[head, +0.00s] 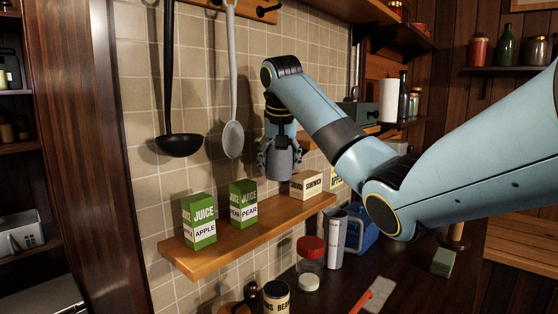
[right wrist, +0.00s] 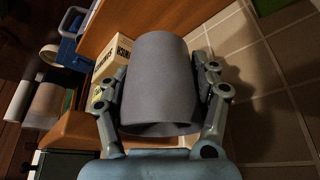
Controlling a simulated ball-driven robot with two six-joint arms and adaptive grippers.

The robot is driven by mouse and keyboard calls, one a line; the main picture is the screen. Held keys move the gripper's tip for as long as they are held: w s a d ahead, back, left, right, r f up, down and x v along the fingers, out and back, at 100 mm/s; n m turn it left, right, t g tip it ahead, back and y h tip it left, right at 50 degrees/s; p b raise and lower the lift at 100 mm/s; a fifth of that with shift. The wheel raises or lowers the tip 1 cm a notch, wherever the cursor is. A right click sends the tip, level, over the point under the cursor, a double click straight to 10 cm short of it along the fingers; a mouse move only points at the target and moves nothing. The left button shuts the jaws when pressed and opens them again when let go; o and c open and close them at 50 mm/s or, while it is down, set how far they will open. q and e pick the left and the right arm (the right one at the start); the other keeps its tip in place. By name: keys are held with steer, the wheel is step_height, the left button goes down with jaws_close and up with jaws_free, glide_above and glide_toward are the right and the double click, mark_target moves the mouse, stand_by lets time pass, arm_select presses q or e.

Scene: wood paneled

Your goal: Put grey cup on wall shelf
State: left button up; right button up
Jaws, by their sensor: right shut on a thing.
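The grey cup (head: 283,165) is held by my right gripper (head: 280,156), which points down with its fingers on both sides of the cup. The cup hangs in the air above the wooden wall shelf (head: 262,233), apart from its top. In the right wrist view the cup (right wrist: 160,80) sits between the fingers of the right gripper (right wrist: 162,72), its rim toward the palm; the shelf (right wrist: 125,22) lies beyond it. My left gripper is not in view.
On the shelf stand a green apple juice carton (head: 199,222), a pear juice carton (head: 243,204) and a sandwich box (head: 306,184). Bare shelf shows between the pear carton and the box. A black ladle (head: 179,144) and a grey spoon (head: 233,138) hang left of the gripper.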

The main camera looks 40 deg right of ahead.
mark_target(280, 171)
step_height(280, 171, down, 4)
steer(key=shift+r+b, duration=0.1)
steer(key=shift+b, duration=0.2)
steer(key=shift+f+p, duration=0.3)
steer(key=shift+f, duration=1.35)
steer(key=shift+f, duration=0.3)
steer(key=o, duration=1.3)
steer(key=shift+o, duration=0.2)
steer(key=shift+s+r, duration=0.1)
steer(key=shift+r, duration=0.1)
steer(key=v, duration=0.7)
steer(key=shift+r, duration=0.1)
